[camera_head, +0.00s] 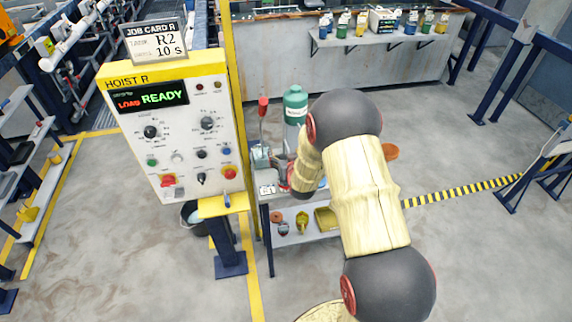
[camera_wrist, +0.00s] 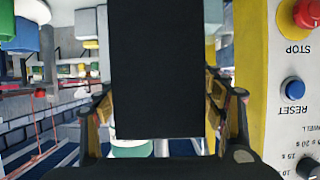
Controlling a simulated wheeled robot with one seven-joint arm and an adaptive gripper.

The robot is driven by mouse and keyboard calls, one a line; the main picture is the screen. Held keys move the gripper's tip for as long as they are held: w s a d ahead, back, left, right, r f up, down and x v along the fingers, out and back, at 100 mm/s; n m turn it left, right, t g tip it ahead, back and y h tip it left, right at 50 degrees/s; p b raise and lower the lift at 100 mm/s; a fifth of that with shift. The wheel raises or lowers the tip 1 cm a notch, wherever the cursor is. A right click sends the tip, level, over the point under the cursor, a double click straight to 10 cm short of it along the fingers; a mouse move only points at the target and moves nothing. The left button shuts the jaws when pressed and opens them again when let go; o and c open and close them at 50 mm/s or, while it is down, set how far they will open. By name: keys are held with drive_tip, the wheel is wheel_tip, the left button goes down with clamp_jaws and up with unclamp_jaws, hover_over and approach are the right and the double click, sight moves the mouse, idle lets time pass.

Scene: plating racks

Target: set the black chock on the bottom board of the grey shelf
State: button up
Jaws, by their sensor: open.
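A plain black block, taken to be the black chock (camera_wrist: 157,65), fills the middle of the wrist view between the fingers of my gripper (camera_wrist: 160,100). The jaws are open, one finger along each side of it; whether they touch it I cannot tell. In the head view my forearm largely hides my gripper (camera_head: 268,168), by the top of a low grey shelf with blue legs. Its bottom board (camera_head: 290,239) holds an orange disc, a small cup, a yellow item and a yellowish tray. My arm covers the shelf's right part. The chock is not clear in the head view.
The hoist control panel (camera_head: 175,135) stands close left of the shelf, and its buttons show at the right of the wrist view. A green bottle (camera_head: 295,104) stands behind my gripper. A yellow post (camera_head: 238,120) rises beside the panel. Open floor (camera_head: 480,250) lies right.

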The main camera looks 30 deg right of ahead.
drive_tip(key=shift+x, duration=1)
drive_tip(key=c, duration=0.3)
drive_tip(key=c, duration=1.5)
drive_tip(key=shift+o, duration=0.2)
drive_tip(key=shift+r, duration=0.2)
clamp_jaws()
drive_tip(key=shift+r, duration=0.1)
